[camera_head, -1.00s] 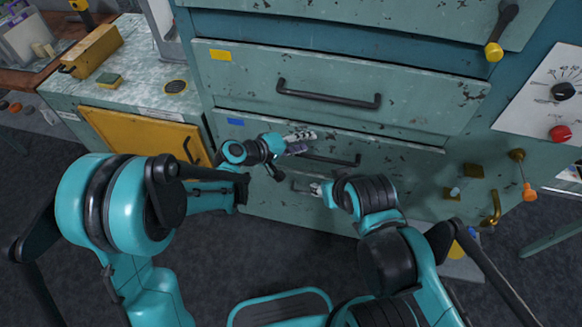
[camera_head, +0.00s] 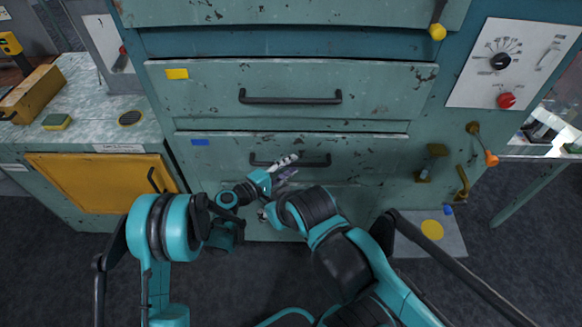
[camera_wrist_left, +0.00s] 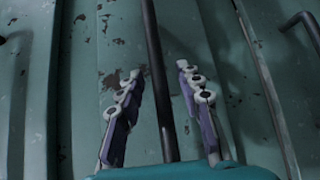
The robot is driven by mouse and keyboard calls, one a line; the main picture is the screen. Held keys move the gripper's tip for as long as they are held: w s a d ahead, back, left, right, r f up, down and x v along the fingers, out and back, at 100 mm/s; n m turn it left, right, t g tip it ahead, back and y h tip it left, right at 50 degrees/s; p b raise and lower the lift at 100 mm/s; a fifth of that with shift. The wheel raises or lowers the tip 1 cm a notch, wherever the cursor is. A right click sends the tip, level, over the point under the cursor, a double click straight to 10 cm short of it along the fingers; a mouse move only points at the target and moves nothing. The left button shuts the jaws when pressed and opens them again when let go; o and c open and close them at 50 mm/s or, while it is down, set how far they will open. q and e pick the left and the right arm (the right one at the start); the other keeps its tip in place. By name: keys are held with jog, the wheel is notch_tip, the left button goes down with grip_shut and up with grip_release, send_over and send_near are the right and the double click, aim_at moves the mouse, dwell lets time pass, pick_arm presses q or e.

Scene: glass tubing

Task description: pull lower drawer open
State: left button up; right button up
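The drawer with a blue label (camera_head: 200,142) is the lower of the two labelled drawers. Its green, chipped front (camera_head: 375,150) looks shut. Its dark bar handle (camera_head: 318,161) is partly hidden by my left gripper (camera_head: 289,168). In the left wrist view, the left gripper (camera_wrist_left: 158,72) is open, with pale-tipped purple fingers on either side of a dark bar handle (camera_wrist_left: 154,45). No finger clearly touches the bar. My right gripper (camera_head: 265,214) is low at the cabinet front, mostly hidden beside the arms, and its fingers are unclear.
The yellow-labelled drawer (camera_head: 380,90) above has its own handle (camera_head: 290,98). A yellow cabinet door (camera_head: 95,182) is at left. Brass fittings (camera_head: 432,162) and an orange-tipped lever (camera_head: 490,158) stick out at right. Dark floor (camera_head: 520,260) lies clear at lower right.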

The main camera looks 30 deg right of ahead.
pick_arm(q)
jog(key=shift+w+d, duration=0.1)
jog(key=shift+d, duration=0.45)
grip_shut()
jog(key=shift+f, duration=0.1)
